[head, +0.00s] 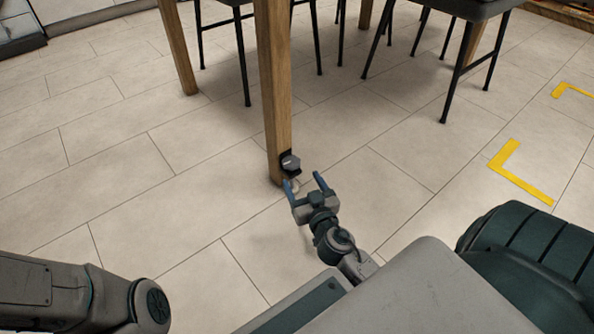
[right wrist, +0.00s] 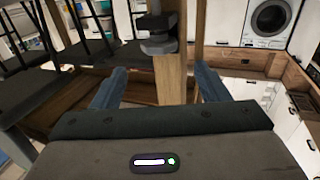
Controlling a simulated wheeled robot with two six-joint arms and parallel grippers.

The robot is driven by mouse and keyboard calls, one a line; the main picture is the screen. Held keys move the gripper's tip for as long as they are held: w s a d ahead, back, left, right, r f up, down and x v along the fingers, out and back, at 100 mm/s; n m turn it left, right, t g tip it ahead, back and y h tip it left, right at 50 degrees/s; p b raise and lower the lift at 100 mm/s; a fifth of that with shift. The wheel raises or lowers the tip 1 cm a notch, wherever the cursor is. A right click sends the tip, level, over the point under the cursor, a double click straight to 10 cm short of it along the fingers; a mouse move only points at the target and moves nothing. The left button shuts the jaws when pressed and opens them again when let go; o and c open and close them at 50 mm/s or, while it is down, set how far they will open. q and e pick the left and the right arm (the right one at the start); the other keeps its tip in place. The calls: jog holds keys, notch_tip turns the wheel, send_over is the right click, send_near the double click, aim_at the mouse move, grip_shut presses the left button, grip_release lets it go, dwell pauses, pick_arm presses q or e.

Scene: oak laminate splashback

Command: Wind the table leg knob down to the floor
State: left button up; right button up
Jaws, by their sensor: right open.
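The wooden table leg (head: 274,90) stands on the tiles in the middle of the head view. A dark bracket with a grey faceted knob (head: 290,162) is on its side near the bottom. The knob also shows at the top middle of the right wrist view (right wrist: 159,46), in front of the wooden leg (right wrist: 171,78). My right gripper (head: 304,181) is open, its two blue fingers apart. It is just below and right of the knob in the head view, and nothing is between the fingers. The leg's lower end is partly hidden by the gripper. My left gripper is out of view.
Black-legged chairs (head: 470,8) stand behind the leg, beside another table leg (head: 178,48). Yellow corner marks (head: 522,178) lie on the floor at right. Tiles left of the leg are clear. A washing machine (right wrist: 270,20) shows in the right wrist view.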

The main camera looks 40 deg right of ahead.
jog(key=v, duration=0.3)
jog(key=shift+s+a, duration=0.1)
jog(key=shift+s, duration=0.2)
jog(key=n+y+p, duration=0.5)
jog(key=y+p, duration=0.2)
jog(key=p, duration=0.4)
send_near(298, 166)
jog(key=w+b, duration=0.1)
jog(key=w, duration=0.2)
jog(key=w+a+b, duration=0.1)
jog(key=w, duration=0.1)
jog(key=shift+f+b, duration=0.35)
jog(key=shift+f, duration=0.05)
jog(key=w, duration=0.4)
jog(key=shift+w+a+r+b, duration=0.25)
jog(key=shift+w+b, duration=0.1)
jog(key=shift+b, duration=0.05)
jog(key=shift+w+a, duration=0.15)
jog(key=shift+w, duration=0.5)
